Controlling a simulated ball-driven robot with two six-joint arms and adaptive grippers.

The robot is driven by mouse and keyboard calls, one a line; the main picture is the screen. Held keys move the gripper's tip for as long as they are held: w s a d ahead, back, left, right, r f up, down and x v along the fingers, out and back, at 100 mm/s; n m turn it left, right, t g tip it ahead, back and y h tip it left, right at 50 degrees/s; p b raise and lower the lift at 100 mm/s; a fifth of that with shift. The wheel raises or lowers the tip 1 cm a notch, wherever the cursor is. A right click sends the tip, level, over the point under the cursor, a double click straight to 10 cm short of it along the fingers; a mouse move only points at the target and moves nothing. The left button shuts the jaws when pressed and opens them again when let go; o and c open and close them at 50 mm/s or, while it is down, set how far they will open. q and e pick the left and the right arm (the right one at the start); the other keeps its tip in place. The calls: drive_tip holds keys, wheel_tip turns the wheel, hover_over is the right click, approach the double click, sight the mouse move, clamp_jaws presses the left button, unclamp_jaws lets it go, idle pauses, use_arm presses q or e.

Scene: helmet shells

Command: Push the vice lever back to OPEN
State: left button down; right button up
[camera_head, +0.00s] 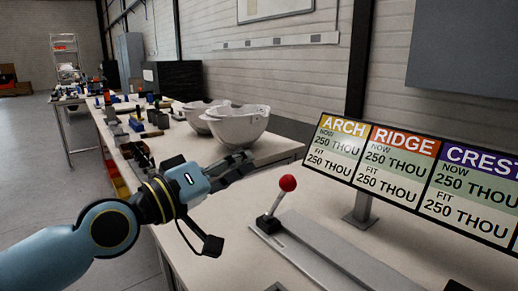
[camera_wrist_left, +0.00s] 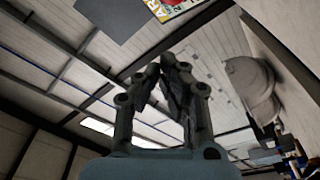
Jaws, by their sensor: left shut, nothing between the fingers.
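The vice lever (camera_head: 276,202) stands on a grey metal rail in the head view, with a red ball knob (camera_head: 288,183) on top. It leans a little to the right. My left gripper (camera_head: 243,162) is to the left of the knob and a little higher in the picture, apart from it. Its fingers are shut and empty. The left wrist view shows the fingers (camera_wrist_left: 172,70) against the ceiling and wall, with no lever in sight. No OPEN marking is readable. My right gripper is not in view.
A grey rail (camera_head: 330,250) runs along the bench toward the front right. A sign (camera_head: 400,165) reading ARCH, RIDGE and CREST stands behind it. Pale helmet shells (camera_head: 236,124) sit behind my left gripper. They also show in the left wrist view (camera_wrist_left: 252,88).

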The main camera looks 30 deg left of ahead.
use_arm(q)
drive_tip(key=v, duration=0.2)
drive_tip(key=shift+s+a, duration=0.2)
drive_tip(key=shift+s, duration=0.15)
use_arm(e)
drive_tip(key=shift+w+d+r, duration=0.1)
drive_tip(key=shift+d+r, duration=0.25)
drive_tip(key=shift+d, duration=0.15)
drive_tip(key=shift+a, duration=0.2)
